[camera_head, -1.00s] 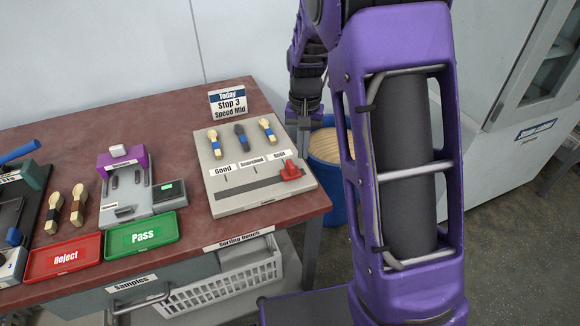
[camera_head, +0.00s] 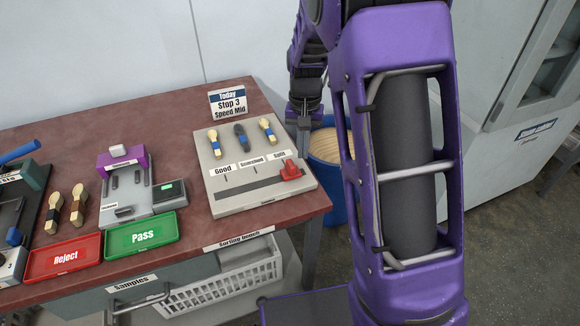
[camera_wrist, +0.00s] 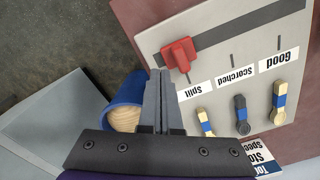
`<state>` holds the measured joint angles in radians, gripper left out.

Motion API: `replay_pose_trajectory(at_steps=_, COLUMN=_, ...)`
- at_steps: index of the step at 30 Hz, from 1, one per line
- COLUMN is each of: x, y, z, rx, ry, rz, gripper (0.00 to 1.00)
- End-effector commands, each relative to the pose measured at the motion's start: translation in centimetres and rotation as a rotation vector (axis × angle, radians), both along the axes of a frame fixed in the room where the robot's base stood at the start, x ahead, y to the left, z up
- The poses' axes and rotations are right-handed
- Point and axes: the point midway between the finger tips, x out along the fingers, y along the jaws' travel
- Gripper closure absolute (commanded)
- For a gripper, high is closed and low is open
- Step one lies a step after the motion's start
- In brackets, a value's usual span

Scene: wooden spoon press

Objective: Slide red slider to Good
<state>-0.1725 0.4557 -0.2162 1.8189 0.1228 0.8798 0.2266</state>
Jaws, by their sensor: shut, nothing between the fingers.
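The red slider (camera_head: 291,170) sits at the right end of the dark slot in the grey sorting board, below the "Split" label (camera_head: 280,154). The "Good" label (camera_head: 223,168) is at the slot's left part, with "Scorched" (camera_head: 251,161) between. In the wrist view the red slider (camera_wrist: 179,54) is just beyond my gripper's tips, and the "Good" label (camera_wrist: 279,61) is far right. My gripper (camera_wrist: 160,72) is shut and empty, beside the slider; I cannot tell whether it touches. In the head view my gripper (camera_head: 304,130) is at the board's right edge.
Sample spoons (camera_head: 241,135) lie on the board above the labels. A sign reading "Stop 3 Speed Mid" (camera_head: 228,103) stands behind it. Red Reject (camera_head: 64,258) and green Pass (camera_head: 141,236) trays lie left. A blue bin (camera_head: 326,180) stands right of the table.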

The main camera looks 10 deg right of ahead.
Motion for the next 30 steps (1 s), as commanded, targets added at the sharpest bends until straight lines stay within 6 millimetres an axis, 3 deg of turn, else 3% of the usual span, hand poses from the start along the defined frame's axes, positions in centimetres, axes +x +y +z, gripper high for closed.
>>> replay_pose_trajectory(at_steps=17, x=0.0, y=0.0, z=-2.1, rx=0.0, ry=0.001, rz=0.0, gripper=1.0)
replay_pose_trajectory(at_steps=30, x=0.0, y=0.2, z=-2.2, rx=0.0, ry=0.0, rz=0.001, gripper=1.0)
